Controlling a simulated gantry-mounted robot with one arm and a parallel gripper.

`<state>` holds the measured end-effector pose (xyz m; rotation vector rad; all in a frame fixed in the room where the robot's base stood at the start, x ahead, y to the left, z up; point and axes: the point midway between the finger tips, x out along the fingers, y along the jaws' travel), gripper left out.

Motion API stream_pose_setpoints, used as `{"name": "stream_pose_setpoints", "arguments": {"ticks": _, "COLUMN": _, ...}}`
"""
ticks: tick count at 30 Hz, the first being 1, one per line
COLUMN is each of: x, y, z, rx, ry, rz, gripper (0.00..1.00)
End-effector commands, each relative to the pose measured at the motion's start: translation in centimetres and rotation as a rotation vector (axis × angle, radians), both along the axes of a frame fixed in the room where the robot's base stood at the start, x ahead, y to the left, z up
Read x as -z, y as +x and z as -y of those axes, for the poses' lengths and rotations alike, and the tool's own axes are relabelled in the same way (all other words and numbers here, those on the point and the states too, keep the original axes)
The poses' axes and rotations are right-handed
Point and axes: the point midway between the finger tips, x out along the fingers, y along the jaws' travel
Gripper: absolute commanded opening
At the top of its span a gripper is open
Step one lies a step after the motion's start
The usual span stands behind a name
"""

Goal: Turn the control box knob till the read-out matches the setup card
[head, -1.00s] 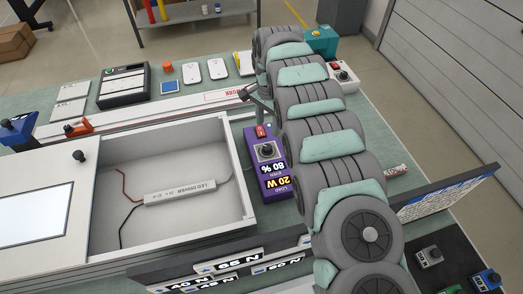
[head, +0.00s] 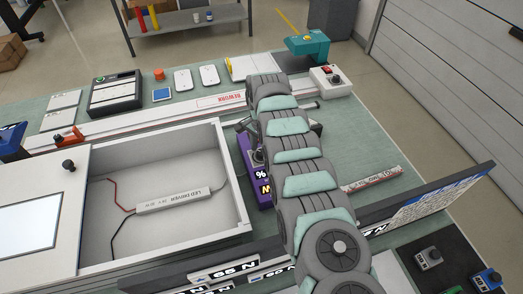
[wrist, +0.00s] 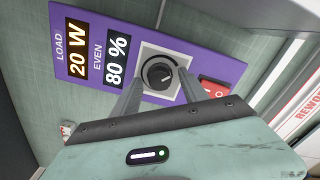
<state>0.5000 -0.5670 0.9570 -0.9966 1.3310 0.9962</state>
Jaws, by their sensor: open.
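The purple control box (wrist: 85,15) fills the upper wrist view. Its read-out (wrist: 97,55) shows LOAD 20 W and EVEN 80 %. Its black knob (wrist: 159,74) sits on a grey square plate, beside a red switch (wrist: 213,88). My gripper (wrist: 157,84) is open, one finger on either side of the knob; I cannot tell whether they touch it. In the head view the control box (head: 246,146) is largely covered by my arm, with only part of the read-out showing. I cannot pick out the setup card for certain; a board with small unreadable print (head: 440,199) stands at the right.
An open white case (head: 232,185) with an LED driver (head: 174,200) lies left of the control box. A white box with a red switch (head: 331,81) stands behind right. Small knob boxes (head: 428,257) sit at the front right.

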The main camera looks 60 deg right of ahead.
Motion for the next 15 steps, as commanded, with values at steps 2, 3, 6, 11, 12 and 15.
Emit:
{"name": "stream_pose_setpoints", "arguments": {"ticks": 2, "x": 0.01, "y": 0.01, "z": 0.0, "rx": 0.0, "ry": 0.0, "rz": 0.0, "gripper": 0.52}}
{"name": "stream_pose_setpoints", "arguments": {"ticks": 3, "x": -0.01, "y": 0.01, "z": -0.01, "rx": 0.0, "ry": 0.0, "rz": 0.0, "gripper": 0.52}}
{"name": "stream_pose_setpoints", "arguments": {"ticks": 6, "x": -0.02, "y": 0.02, "z": -0.02, "rx": -0.001, "ry": 0.0, "rz": 0.0, "gripper": 0.52}}
{"name": "stream_pose_setpoints", "arguments": {"ticks": 11, "x": -0.01, "y": 0.02, "z": -0.03, "rx": -0.001, "ry": 0.0, "rz": 0.0, "gripper": 0.39}}
{"name": "stream_pose_setpoints", "arguments": {"ticks": 12, "x": -0.01, "y": 0.02, "z": -0.03, "rx": 0.0, "ry": 0.0, "rz": 0.0, "gripper": 0.35}}
{"name": "stream_pose_setpoints", "arguments": {"ticks": 15, "x": -0.01, "y": 0.02, "z": -0.03, "rx": 0.0, "ry": 0.0, "rz": 0.0, "gripper": 0.27}}
